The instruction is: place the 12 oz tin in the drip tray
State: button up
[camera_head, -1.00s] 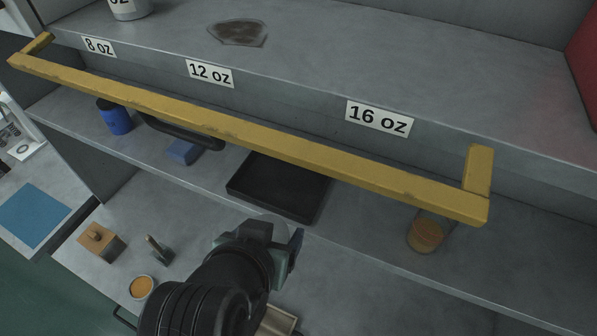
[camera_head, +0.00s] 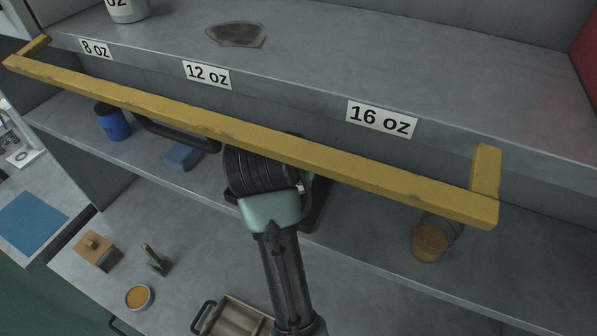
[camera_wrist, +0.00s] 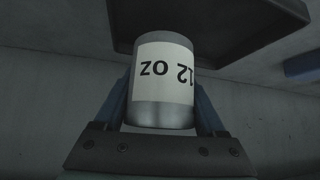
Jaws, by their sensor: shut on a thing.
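The 12 oz tin (camera_wrist: 161,112) is a silver can with a white label, which reads upside down in the wrist view. My gripper (camera_wrist: 162,88) is shut on it, with a blue finger on either side. The drip tray (camera_wrist: 235,22) is black and shows just beyond the tin; I cannot tell whether they touch. In the head view my arm reaches beneath the yellow bar to the tray (camera_head: 319,205), covering most of it. The tin and my fingertips are hidden there.
The yellow bar (camera_head: 240,131) crosses above the lower shelf. A blue can (camera_head: 112,122) and blue block (camera_head: 182,156) stand left of my arm. A jar with orange contents (camera_head: 431,242) is at right. The shelf between my arm and that jar is clear.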

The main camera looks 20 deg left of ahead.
jog(key=shift+f+b, duration=1.4)
jog(key=shift+f, duration=0.15)
jog(key=shift+f, duration=0.15)
jog(key=o, duration=1.6)
jog(key=shift+p+v, duration=0.5)
jog(key=shift+v, duration=5.65)
